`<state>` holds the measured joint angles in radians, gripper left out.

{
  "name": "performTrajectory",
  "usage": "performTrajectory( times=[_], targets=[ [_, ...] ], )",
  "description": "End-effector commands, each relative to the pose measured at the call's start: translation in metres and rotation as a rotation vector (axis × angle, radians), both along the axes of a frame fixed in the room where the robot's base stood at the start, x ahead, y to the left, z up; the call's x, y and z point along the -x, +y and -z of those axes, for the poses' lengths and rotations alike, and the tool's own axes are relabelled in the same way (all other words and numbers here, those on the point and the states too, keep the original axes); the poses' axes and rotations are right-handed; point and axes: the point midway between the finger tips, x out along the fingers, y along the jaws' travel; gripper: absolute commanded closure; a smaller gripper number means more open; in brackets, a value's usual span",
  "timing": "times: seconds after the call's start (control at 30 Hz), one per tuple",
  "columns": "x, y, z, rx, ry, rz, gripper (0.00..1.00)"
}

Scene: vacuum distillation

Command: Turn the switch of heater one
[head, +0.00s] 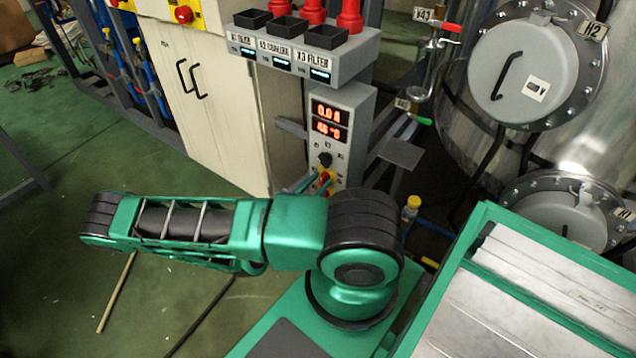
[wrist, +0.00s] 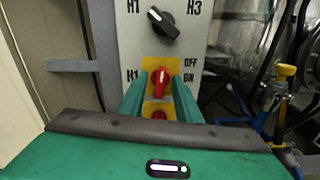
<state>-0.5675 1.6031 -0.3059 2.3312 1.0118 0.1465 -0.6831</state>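The grey heater control panel (head: 341,110) stands mid-scene with two lit red displays. In the wrist view, a black selector knob (wrist: 164,23) sits between labels H1 and H3, its white mark tilted up-left. Below it, a red switch (wrist: 161,82) sits upright on a yellow plate (wrist: 150,64), with OFF and ON labels at its right. My gripper (wrist: 160,86) is open, one green finger on each side of the red switch, with gaps visible. A second red part (wrist: 158,115) shows lower, partly hidden by my gripper. In the head view, my arm hides most of my gripper.
A grey shelf (head: 360,62) with black trays and red-topped items is above the panel. A cream cabinet (head: 222,110) stands left. A grey bracket (wrist: 75,66) juts out left of the panel.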

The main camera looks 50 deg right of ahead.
Motion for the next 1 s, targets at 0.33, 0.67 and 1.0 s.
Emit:
performTrajectory(
  times=[0.33, 0.67, 1.0],
  targets=[
    [-0.0001, -0.0032, 0.0000, 0.000, 0.000, 0.001, 0.72],
    [-0.0007, -0.0030, -0.0001, 0.001, 0.012, -0.001, 1.00],
    [-0.0025, -0.0027, -0.0003, 0.011, 0.132, -0.003, 1.00]
  ],
)
